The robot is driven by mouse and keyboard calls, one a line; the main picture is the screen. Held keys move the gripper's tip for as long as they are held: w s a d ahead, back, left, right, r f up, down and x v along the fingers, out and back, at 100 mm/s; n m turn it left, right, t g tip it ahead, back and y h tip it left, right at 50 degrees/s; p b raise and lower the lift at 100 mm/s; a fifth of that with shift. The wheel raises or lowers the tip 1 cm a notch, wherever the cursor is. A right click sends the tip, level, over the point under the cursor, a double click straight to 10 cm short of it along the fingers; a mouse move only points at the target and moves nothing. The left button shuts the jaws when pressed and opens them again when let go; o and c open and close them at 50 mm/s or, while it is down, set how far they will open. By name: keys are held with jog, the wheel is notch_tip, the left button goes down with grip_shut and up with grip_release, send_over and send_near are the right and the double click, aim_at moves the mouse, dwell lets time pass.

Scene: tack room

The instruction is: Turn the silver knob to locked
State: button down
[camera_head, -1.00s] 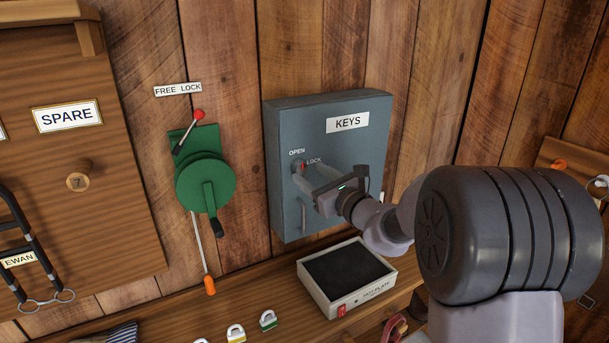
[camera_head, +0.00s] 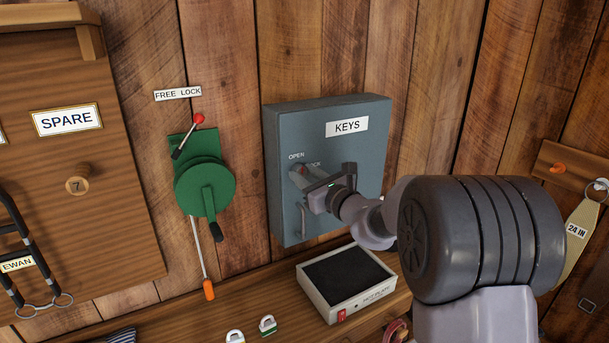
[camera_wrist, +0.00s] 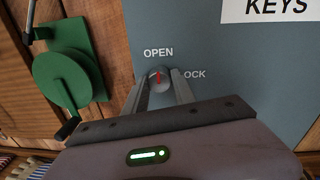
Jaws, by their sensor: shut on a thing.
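The silver knob (camera_wrist: 160,79) sits on the front of the grey-blue key cabinet (camera_wrist: 205,55). Its red mark points up, toward the word OPEN; the LOCK label lies to its right, its first letter covered. In the head view the knob (camera_head: 299,168) is mostly hidden by my fingers. My gripper (camera_wrist: 159,91) is shut on the knob, one finger on each side. It also shows in the head view (camera_head: 302,177), reaching the cabinet from the right.
A green crank device (camera_head: 205,187) with a red-tipped lever is on the wall to the left. A white-framed hot plate (camera_head: 346,283) stands on the shelf below the cabinet. The cabinet's handle (camera_head: 303,220) hangs just under my gripper. Small padlocks (camera_head: 267,325) lie at the front.

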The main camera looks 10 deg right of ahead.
jog(key=shift+r+m+p, duration=0.1)
jog(key=shift+m+p, duration=0.2)
jog(key=shift+p, duration=0.05)
jog(key=m+p, duration=0.3)
jog(key=shift+r, duration=0.1)
jog(key=m+p, duration=0.5)
jog(key=p, duration=0.1)
jog(key=shift+m+t+p, duration=0.3)
jog(key=shift+t, duration=0.1)
jog(key=m+p, duration=0.5)
jog(key=p, duration=0.1)
jog(key=shift+m+h, duration=0.3)
jog(key=shift+h, duration=0.1)
jog(key=m+p, duration=0.3)
jog(key=shift+a+f+p, duration=0.1)
jog(key=shift+f+p, duration=0.1)
jog(key=shift+p, duration=0.1)
jog(key=shift+f+m, duration=0.1)
jog(key=shift+m, duration=0.4)
jog(key=c, duration=1)
grip_release()
jog(key=shift+c, duration=0.2)
